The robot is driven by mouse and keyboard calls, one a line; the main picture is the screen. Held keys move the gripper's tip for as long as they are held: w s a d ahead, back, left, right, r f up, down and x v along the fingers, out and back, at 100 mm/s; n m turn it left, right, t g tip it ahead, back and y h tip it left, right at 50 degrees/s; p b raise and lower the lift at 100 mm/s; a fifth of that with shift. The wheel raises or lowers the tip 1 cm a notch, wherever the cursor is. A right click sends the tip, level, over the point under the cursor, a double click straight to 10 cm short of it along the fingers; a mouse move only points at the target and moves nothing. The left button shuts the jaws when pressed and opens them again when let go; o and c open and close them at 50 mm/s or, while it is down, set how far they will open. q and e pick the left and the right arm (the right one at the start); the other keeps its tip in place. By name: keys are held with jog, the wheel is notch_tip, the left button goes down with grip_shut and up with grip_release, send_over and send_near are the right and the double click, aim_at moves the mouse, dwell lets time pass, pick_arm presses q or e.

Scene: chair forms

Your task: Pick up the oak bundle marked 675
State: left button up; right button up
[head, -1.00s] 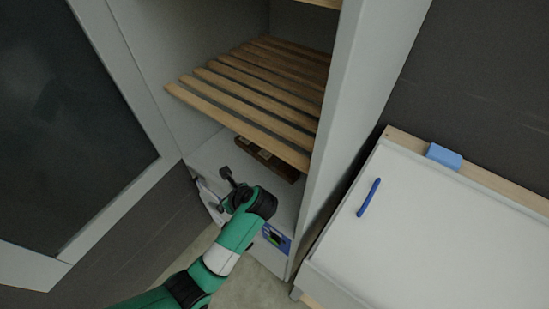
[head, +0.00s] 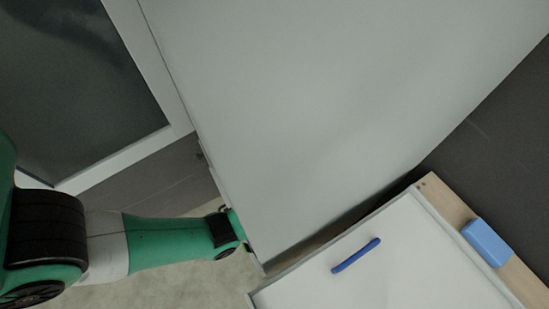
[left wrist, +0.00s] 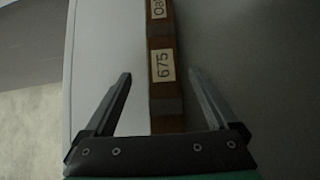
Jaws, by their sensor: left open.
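The oak bundle (left wrist: 165,90) is a long brown wooden piece in the left wrist view, with a pale label reading 675 and another above it whose visible letters begin "Oa". It lies on a pale surface and runs from the top edge down between the fingers. My left gripper (left wrist: 160,82) is open, one finger on each side of the bundle, with a gap visible on both sides. In the head view the cabinet side hides the bundle and my left gripper; only my left arm shows. My right gripper is in neither view.
The tall pale cabinet side (head: 320,110) fills the middle of the head view. A glass-panelled door (head: 85,90) stands open at the left.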

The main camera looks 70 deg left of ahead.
pick_arm(q)
jog(key=b+x, duration=0.2)
jog(key=x, duration=0.3)
jog(key=shift+w+a+f, duration=0.1)
jog(key=shift+w+a, duration=0.1)
jog(key=shift+a, duration=0.05)
grip_shut()
